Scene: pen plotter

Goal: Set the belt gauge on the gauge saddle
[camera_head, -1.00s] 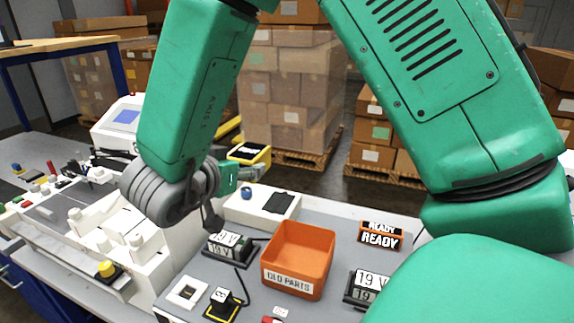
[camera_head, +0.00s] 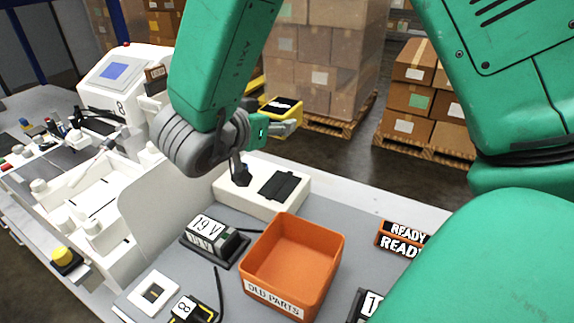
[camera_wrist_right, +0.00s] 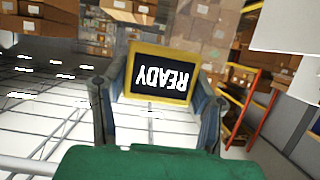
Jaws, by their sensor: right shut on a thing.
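The belt gauge (camera_head: 281,107), a yellow-framed block with a dark face, is held in my right gripper (camera_head: 284,124). In the right wrist view the gauge (camera_wrist_right: 158,78) sits between the two fingers, and its READY lettering appears upside down. My right gripper (camera_wrist_right: 157,100) is shut on it, in the air above and behind a white block. That white block (camera_head: 262,205) has a dark pad (camera_head: 284,186) on top and looks like the gauge saddle, though I cannot be sure. The gauge is apart from it. My left gripper is not in view.
An orange OLD PARTS bin (camera_head: 293,262) stands in front of the white block. A 19 V unit (camera_head: 213,237) is to its left and a READY sign (camera_head: 402,237) to its right. The white plotter (camera_head: 122,205) fills the left. Stacked cartons (camera_head: 335,75) stand behind.

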